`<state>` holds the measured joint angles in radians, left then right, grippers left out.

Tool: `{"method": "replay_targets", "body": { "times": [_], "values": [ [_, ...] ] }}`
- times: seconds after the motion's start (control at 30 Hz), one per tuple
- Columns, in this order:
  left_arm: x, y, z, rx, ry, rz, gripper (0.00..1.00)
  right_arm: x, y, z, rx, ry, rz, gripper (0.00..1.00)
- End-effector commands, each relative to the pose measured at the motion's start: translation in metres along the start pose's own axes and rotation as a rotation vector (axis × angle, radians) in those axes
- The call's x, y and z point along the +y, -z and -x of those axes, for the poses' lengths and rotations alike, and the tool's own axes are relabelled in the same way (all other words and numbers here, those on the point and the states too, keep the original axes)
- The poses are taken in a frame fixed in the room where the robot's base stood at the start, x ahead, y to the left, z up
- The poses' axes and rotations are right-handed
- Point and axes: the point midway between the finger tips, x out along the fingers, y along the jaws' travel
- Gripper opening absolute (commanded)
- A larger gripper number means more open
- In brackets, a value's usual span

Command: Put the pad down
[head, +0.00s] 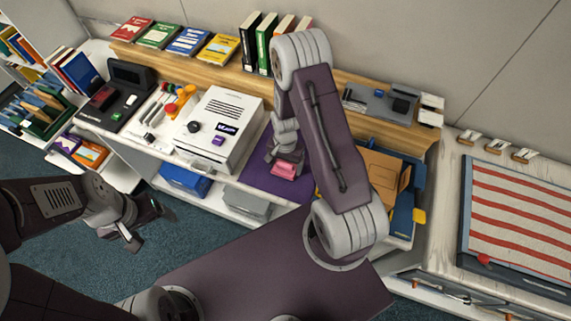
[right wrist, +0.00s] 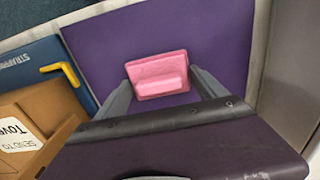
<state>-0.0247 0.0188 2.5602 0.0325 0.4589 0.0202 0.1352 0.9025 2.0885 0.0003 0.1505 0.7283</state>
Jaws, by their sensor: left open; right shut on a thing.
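The pink pad (head: 286,170) is a small block with a raised ridge, over the purple mat (head: 262,188). My right gripper (head: 280,160) is shut on it, reaching down from above. In the right wrist view the pink pad (right wrist: 158,76) shows between the fingertips, with the purple mat (right wrist: 200,35) behind it. I cannot tell whether its underside touches the mat. My left gripper (head: 150,228) is open and empty, low over the floor at the left, away from the counter.
A white box with knobs (head: 222,125) stands left of the mat. A cardboard box (head: 382,170) and blue folders are to its right; the cardboard box also shows in the right wrist view (right wrist: 35,110). Books line the shelf behind. The mat around the pad is clear.

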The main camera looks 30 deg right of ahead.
Motion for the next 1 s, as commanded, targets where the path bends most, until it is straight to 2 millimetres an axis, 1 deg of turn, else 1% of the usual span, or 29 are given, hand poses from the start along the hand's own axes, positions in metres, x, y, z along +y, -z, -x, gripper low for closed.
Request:
{"method": "replay_targets", "body": {
  "times": [0.2,0.23,0.3,0.53,0.67,0.77,0.9,1.0],
  "values": [
    [0.0,0.0,-0.003,0.0,0.0,0.0,0.79,0.0,0.0,-0.003,0.0,0.0,0.0,0.35],
    [0.0,0.0,-0.003,0.0,0.0,0.0,0.79,0.0,0.0,-0.003,0.0,0.0,0.0,0.84],
    [0.0,0.0,-0.002,0.0,0.0,0.0,0.79,0.0,0.0,-0.002,0.0,0.0,0.0,1.0],
    [0.0,0.0,-0.001,0.0,0.0,0.0,0.79,0.0,0.0,0.0,0.0,0.0,0.0,1.0],
    [0.0,0.0,-0.001,0.0,0.0,0.0,0.79,-0.001,0.001,0.01,0.001,0.001,0.0,1.0],
    [0.0,0.0,-0.002,0.0,0.0,0.0,0.79,-0.001,0.001,0.03,0.004,0.004,0.0,1.0],
    [0.0,0.0,-0.003,0.0,0.0,0.0,0.79,-0.002,0.002,0.068,0.006,0.005,0.0,1.0],
    [0.0,0.0,-0.003,0.0,0.0,0.0,0.79,-0.001,0.001,0.091,0.004,0.004,0.0,1.0]
  ]
}}
